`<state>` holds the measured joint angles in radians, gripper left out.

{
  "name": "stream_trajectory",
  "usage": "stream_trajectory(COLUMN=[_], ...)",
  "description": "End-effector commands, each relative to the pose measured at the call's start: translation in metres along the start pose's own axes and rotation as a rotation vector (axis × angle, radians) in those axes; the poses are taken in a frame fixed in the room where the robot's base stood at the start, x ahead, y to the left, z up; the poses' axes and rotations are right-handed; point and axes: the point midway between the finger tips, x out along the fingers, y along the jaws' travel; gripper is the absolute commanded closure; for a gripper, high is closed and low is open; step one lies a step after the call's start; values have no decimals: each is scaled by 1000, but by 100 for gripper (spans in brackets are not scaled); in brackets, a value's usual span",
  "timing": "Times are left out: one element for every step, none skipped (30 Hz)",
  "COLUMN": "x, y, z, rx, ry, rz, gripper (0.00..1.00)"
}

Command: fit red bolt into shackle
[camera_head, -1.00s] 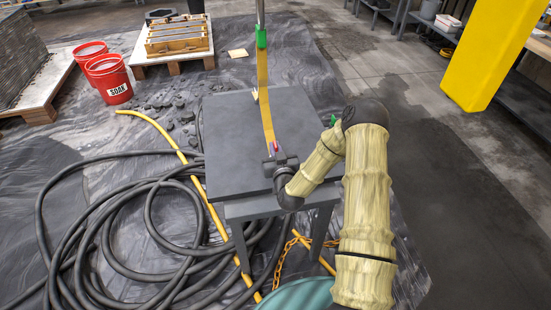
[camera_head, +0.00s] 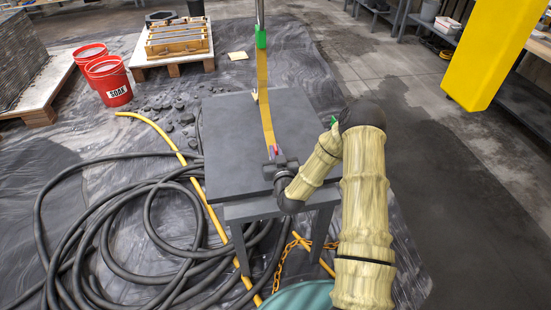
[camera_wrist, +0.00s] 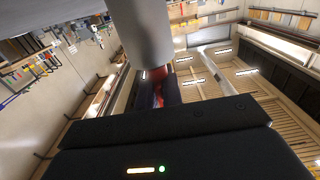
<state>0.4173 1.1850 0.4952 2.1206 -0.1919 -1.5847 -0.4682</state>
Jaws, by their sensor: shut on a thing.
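My gripper (camera_head: 275,155) is above the front part of the grey table, at the lower end of a yellow strap (camera_head: 264,90). It is shut on the red bolt (camera_head: 275,148), of which only a small red part shows. In the wrist view the red bolt (camera_wrist: 158,78) shows as a red patch beyond the dark gripper body, with bluish parts close by. A large grey cylinder hides much around it. I cannot make out the shackle, nor tell whether the bolt touches it.
The strap hangs from a green fitting (camera_head: 261,37) on a vertical grey rod. The grey table (camera_head: 230,140) is mostly clear, with a small pale item (camera_head: 255,96). Black hose coils (camera_head: 100,225) and an orange chain (camera_head: 285,262) lie around it. Red buckets (camera_head: 110,85) stand back left.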

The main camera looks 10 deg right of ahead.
Motion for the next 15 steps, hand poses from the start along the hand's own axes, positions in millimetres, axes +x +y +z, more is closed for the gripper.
stream_trajectory(x=[0, 0, 0, 0, 0, 0, 1, 1, 1, 1, 0, 1, 1, 1, 0], y=[-1, -1, -1, -1, -2, -2, -2, -2, -3, -3, -3, -3, -3, -3, -3], z=[0, 0, 0, 0, 0, 0, 0, 0, 0, 0, 0, -1, -1, 0, 0], rx=[1, 1, 1, 1, 1, 2, 2, 2, 2, 2, 2, 3, 4, 4, 4], ry=[1, 1, 0, 0, 0, 0, 1, 1, 0, 1, 0, 2, 1, 1, 0], rz=[-2, -2, -2, 0, 3, 14, 26, 42, 66, 88, 110, 140, 161, 184, 214], gripper=[100, 100, 100, 100, 100, 100, 100, 100, 100, 100, 100, 100, 100, 100, 100])
